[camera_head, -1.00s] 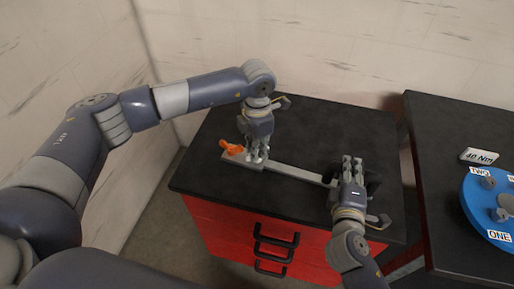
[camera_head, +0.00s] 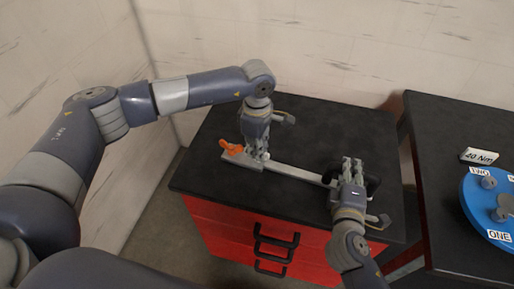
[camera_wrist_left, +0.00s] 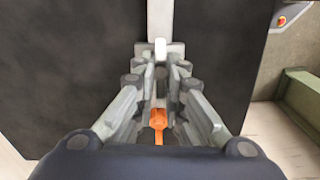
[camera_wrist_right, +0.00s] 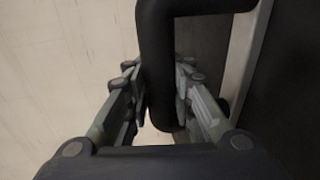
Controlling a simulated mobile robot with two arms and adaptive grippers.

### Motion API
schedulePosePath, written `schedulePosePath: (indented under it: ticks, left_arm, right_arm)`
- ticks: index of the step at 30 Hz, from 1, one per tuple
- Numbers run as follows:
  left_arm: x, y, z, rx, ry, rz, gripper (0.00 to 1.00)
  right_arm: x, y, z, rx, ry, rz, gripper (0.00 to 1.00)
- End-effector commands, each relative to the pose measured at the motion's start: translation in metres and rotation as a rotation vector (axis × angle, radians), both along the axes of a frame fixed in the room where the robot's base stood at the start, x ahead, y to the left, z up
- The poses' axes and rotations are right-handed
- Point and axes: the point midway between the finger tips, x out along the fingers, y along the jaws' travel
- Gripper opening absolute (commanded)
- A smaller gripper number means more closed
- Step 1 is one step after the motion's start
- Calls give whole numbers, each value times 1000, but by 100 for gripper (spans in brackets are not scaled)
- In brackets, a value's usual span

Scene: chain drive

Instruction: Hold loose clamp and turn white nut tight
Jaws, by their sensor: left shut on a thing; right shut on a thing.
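A grey bar (camera_head: 293,171) lies across the black top of a red drawer cabinet. An orange lever-like part (camera_head: 231,147) sits at its left end; it also shows between the fingers in the left wrist view (camera_wrist_left: 158,123). My left gripper (camera_head: 259,155) points down at that end, shut on the small white nut (camera_head: 266,156), which its fingers partly hide. The nut shows at the fingertips in the left wrist view (camera_wrist_left: 160,47). My right gripper (camera_head: 352,163), at the bar's right end, is shut on a thick black curved handle (camera_wrist_right: 156,65). I cannot make out a separate clamp.
The red cabinet (camera_head: 222,230) has black drawer handles on its front. A second black table at the right carries a blue disc (camera_head: 482,212) labelled ONE and TWO, and a "40 Nm" sign (camera_head: 479,156). The cabinet top behind the bar is clear.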

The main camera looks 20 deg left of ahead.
Motion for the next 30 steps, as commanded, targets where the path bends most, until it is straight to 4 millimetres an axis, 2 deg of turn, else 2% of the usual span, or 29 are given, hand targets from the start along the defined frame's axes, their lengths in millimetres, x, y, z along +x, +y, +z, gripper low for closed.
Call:
schedulePosePath:
  ticks: [10,23,24,26,30]
  left_arm:
    - [2,0,2,-2,-5,-102,0]
    - [1,-1,1,-1,-3,-113,0]
    - [1,0,1,-1,-3,-113,18]
    - [1,0,1,0,-2,-112,31]
    - [1,0,1,0,-2,-110,33]
  right_arm:
    - [-1,0,-4,-3,8,0,0]
    - [-1,0,-3,-4,7,0,0]
    - [-1,0,-3,-4,7,0,0]
    - [-1,-1,-3,-4,7,0,0]
    - [-1,-1,-3,-3,6,0,0]
